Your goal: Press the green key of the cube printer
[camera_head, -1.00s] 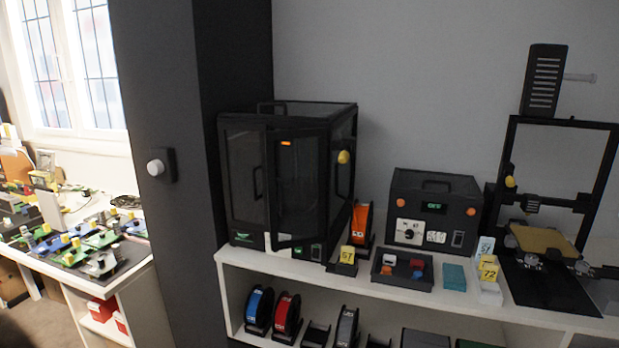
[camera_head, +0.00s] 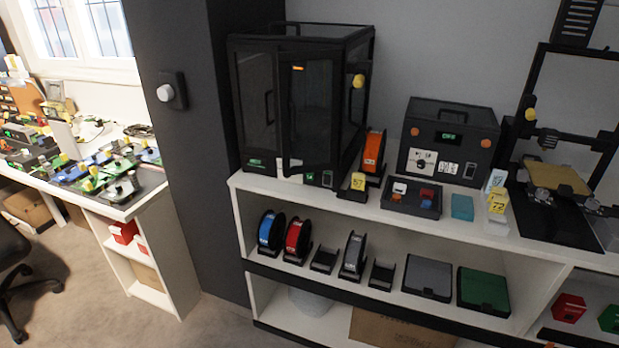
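A black box-shaped enclosed printer (camera_head: 262,118), which looks like the cube printer, stands at the left end of the white shelf top. Its dark glass front door (camera_head: 308,120) seems to stand slightly ajar, and a small orange light glows behind it. A small green mark (camera_head: 256,163) shows low on its front left. My gripper is not in view.
Right of the printer on the white shelf (camera_head: 450,226) are an orange spool (camera_head: 373,152), a yellow tag (camera_head: 358,181), a parts tray (camera_head: 411,202), a black control box (camera_head: 447,140) and an open-frame printer (camera_head: 560,150). Bare floor (camera_head: 215,322) lies at the lower left.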

